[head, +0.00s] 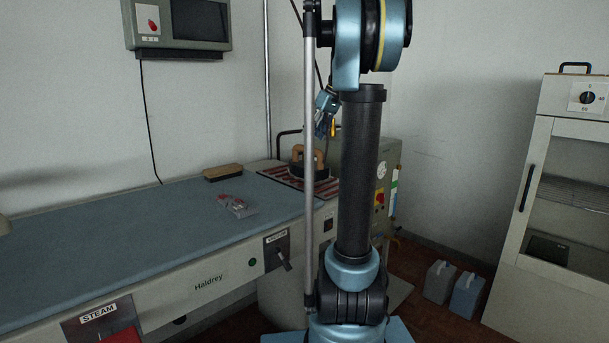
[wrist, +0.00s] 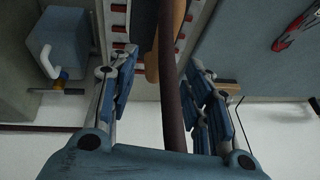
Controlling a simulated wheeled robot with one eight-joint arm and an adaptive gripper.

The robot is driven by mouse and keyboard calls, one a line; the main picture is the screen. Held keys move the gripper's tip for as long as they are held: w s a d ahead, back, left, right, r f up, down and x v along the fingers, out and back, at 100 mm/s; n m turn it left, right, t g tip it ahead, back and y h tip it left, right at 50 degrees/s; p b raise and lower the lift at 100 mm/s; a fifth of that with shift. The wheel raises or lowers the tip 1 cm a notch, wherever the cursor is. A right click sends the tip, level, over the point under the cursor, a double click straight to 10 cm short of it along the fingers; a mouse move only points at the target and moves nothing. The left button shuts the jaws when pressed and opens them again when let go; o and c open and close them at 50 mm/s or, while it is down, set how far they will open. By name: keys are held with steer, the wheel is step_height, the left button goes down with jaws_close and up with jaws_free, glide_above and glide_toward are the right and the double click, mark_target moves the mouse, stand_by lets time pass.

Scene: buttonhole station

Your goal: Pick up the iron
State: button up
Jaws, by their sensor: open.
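The iron (head: 313,173) has a tan wooden handle and a dark body. It sits on a red-striped rest (head: 275,173) at the right end of the blue-topped table, partly hidden behind my column in the head view. My gripper (head: 326,118) is open, above the iron and apart from it. In the wrist view my gripper (wrist: 160,72) has its fingers spread wide, with nothing held. The iron's tan handle (wrist: 152,64) shows between the fingers, partly covered by a dark brown hose-like strip (wrist: 171,100) that runs down the middle.
A wooden-backed brush (head: 222,172) and a clear bag with red items (head: 237,205) lie on the blue table (head: 110,225). A machine panel with a red switch (head: 380,197) stands beyond the iron. A cabinet (head: 560,140) stands right, with jugs (head: 440,281) on the floor.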

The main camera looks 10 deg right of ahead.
mark_target(306, 149)
steer(key=shift+x, duration=4.3)
steer(key=shift+w+r, duration=0.1)
steer(key=shift+c, duration=0.2)
jaws_close()
